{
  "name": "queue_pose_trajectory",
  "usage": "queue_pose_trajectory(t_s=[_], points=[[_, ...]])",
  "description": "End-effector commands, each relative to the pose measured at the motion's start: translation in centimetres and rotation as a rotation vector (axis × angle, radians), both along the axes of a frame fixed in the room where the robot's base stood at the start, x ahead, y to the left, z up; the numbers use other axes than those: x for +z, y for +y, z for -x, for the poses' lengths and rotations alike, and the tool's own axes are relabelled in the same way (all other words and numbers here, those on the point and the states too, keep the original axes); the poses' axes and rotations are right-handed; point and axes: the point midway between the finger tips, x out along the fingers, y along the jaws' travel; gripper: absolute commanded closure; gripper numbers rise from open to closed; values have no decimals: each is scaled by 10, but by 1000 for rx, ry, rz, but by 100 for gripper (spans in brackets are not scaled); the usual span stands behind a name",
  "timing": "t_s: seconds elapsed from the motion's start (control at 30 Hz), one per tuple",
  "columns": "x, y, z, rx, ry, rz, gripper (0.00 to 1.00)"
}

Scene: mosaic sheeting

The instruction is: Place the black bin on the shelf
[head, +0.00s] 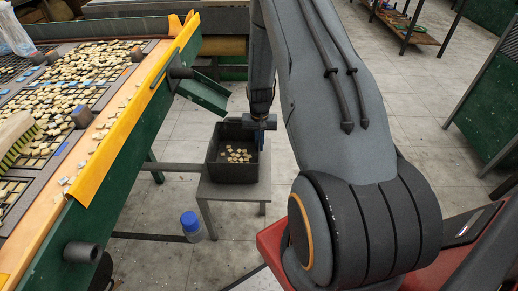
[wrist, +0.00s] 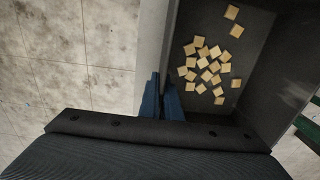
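The black bin (head: 213,160) stands upright on a small grey stool (head: 205,190) and holds several beige mosaic tiles (head: 238,154). In the wrist view the bin's floor (wrist: 205,20) and tiles (wrist: 207,62) show to the right of the fingers. My gripper (head: 261,138) points down at the bin's right rim. Its blue fingers (wrist: 163,97) sit on either side of the bin wall, close together, and look shut on it. The contact is partly hidden. A low wooden shelf (head: 407,29) with a few small items stands at the upper right.
A green sorting table with a yellow edge (head: 140,105) and many tiles is on the left. A blue-capped bottle (head: 191,226) stands on the floor below the stool. A dark green panel (head: 490,100) is at the right. The tiled floor (head: 400,115) between is clear.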

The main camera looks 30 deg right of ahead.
Motion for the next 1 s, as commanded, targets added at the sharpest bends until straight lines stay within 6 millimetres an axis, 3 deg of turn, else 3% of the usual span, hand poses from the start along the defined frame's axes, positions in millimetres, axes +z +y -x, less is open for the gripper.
queue_pose_trajectory(t_s=[0.17,0.53,0.67,1.0], points=[[-22,0,0,0,-1,1,100],[-25,0,0,0,-1,1,100],[-25,0,0,0,0,0,78],[-22,0,0,0,0,0,78]])
